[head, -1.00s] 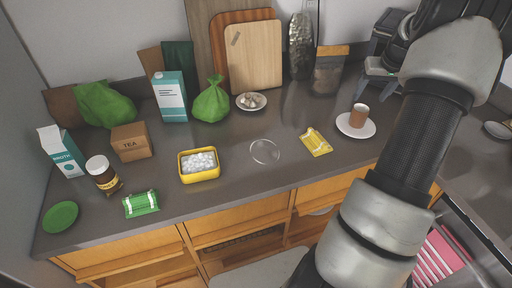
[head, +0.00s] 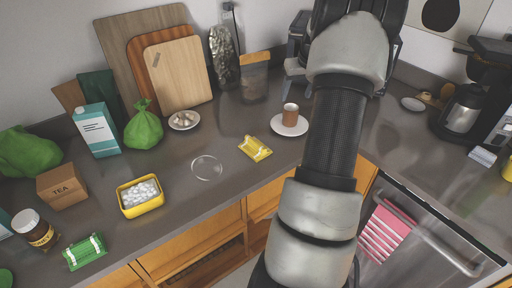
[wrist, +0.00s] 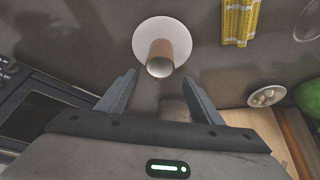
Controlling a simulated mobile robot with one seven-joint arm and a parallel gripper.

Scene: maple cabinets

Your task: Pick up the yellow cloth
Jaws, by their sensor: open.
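The yellow cloth (head: 255,148) lies flat on the dark counter, left of a white saucer (head: 283,128) with a brown cup (head: 291,114). In the wrist view the yellow cloth (wrist: 240,20) is at the top right, cut off by the edge, with a pale grid pattern. My gripper (wrist: 160,79) is open and empty, its fingers pointing toward the cup, with the cloth off to their right. In the head view my arm hides the counter right of the saucer, and the gripper's fingers cannot be made out.
Left of the cloth are a clear round dish (head: 206,168), a yellow tin of white pieces (head: 140,196) and a green packet (head: 85,252). Behind stand a green bag (head: 143,126), a small bowl (head: 184,120) and cutting boards (head: 180,75). Bare counter surrounds the cloth.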

